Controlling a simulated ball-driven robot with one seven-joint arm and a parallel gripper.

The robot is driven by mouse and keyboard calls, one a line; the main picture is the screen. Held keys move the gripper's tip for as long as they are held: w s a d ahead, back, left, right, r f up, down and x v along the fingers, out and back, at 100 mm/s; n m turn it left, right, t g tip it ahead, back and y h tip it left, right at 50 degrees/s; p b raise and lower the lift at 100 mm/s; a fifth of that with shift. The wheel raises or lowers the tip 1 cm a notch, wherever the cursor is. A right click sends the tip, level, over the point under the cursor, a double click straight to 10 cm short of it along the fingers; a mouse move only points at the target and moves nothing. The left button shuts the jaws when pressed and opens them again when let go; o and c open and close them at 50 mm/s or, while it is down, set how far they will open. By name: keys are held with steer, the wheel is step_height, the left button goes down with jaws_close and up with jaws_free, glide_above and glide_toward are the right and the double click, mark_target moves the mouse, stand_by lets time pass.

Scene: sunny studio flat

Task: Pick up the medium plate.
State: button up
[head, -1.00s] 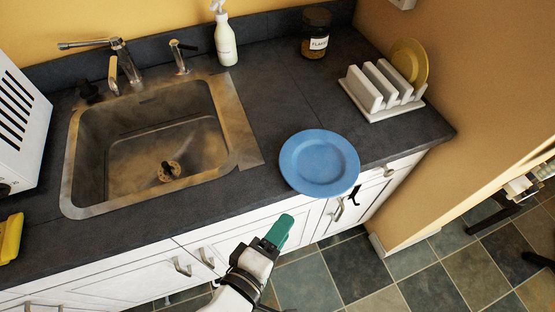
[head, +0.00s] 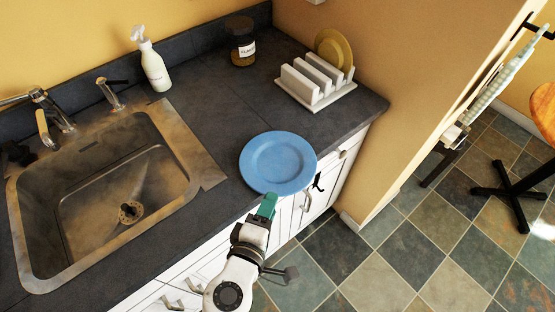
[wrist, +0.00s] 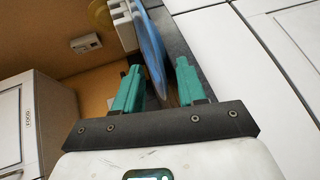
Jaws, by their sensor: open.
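The blue plate (head: 278,160) lies flat on the dark counter, its near rim at or slightly over the front edge. In the wrist view the plate (wrist: 151,45) shows edge-on, ahead of and between the two green fingers. My gripper (head: 268,205) is just in front of the plate's near rim, at the counter's front edge. In the wrist view my gripper (wrist: 158,78) is open, with nothing held. I cannot tell whether the rim lies within the finger gap. A yellow plate (head: 346,52) stands upright in the white rack (head: 313,101) behind.
The steel sink (head: 35,255) is at the left. A spray bottle (head: 153,68) and a dark jar (head: 242,50) stand at the counter's back. White cabinets (head: 211,265) are below the counter. A wall (head: 400,70) closes the right end. The tiled floor (head: 380,255) in front is clear.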

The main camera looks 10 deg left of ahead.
steer(key=x, duration=0.3)
steer(key=shift+s, duration=0.1)
steer(key=shift+c, duration=0.2)
jaws_close()
stand_by(0.3)
